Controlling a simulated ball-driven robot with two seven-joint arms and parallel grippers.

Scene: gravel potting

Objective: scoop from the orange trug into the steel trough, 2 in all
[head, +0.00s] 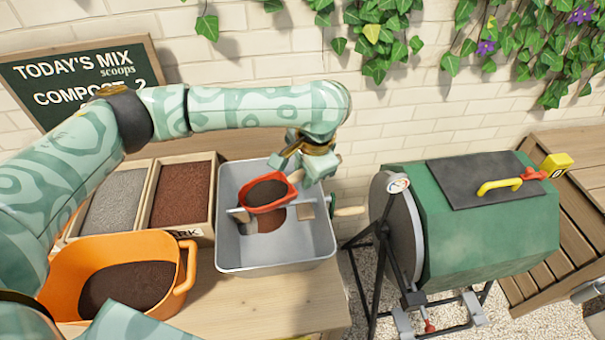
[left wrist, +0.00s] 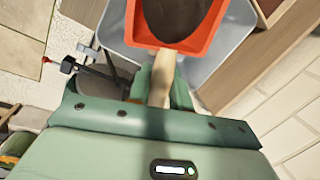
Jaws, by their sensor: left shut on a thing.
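The orange trug (head: 172,272), with dark compost (head: 127,285) inside, stands at the front left of the bench in the head view. The steel trough (head: 277,262) stands to its right, with a small brown patch (head: 271,219) on its floor. My left gripper (head: 300,172) is shut on the handle of a red-orange scoop (head: 268,207) and holds it over the trough. The scoop holds dark material and looks roughly level. In the left wrist view the scoop (left wrist: 208,47) and its pale wooden handle (left wrist: 162,78) show between the fingers. My right gripper is out of view.
Wooden bins of grey gravel (head: 115,198) and reddish bark (head: 182,192) stand behind the trug. A chalkboard (head: 75,78) leans at the wall. A green drum composter (head: 480,225) stands right of the bench. A wooden handle (head: 350,211) juts out beside the trough.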

